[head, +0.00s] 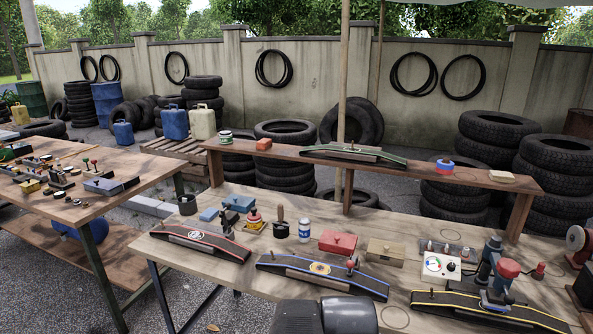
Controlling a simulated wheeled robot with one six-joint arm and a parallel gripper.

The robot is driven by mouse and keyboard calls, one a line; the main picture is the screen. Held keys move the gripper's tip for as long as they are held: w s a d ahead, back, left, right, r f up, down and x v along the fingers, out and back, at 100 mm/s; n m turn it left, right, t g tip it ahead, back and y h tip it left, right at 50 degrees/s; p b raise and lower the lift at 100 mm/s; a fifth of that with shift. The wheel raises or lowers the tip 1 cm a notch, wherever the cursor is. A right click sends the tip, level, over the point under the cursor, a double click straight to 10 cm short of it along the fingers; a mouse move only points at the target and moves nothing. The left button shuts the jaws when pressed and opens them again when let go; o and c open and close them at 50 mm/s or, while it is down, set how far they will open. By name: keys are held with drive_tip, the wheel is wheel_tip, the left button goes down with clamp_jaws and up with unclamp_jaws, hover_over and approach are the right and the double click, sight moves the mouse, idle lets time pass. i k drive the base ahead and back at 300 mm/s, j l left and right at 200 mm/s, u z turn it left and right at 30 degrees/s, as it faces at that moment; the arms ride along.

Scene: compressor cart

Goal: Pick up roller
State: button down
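No thing can be made out as the roller for certain. A short tool with a dark upright handle (280,214) stands on the near wooden table (190,273), in or on a small dark holder, and may be it. It stands between a red-and-yellow pot (255,218) and a white-and-blue bottle (304,230). A dark grey rounded part of my own arm shows at the bottom edge. My gripper's fingers are not in view, so I cannot see whether they hold anything.
Curved dark stands with red (200,240), blue (322,274) and yellow (490,308) edging line the near table's front. A red box (338,242) and tan box (385,253) sit behind. A raised shelf (400,168) runs along the back. A second cluttered table (110,203) stands left.

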sight(280, 211)
drive_tip(key=i+j+u, duration=0.1)
drive_tip(key=i+j, duration=0.3)
drive_tip(key=i+j+u, duration=0.15)
drive_tip(key=i+j, duration=0.15)
drive_tip(key=i, duration=0.2)
drive_tip(key=i+j+u, duration=0.1)
drive_tip(key=i+j, duration=0.2)
drive_tip(key=i, duration=0.15)
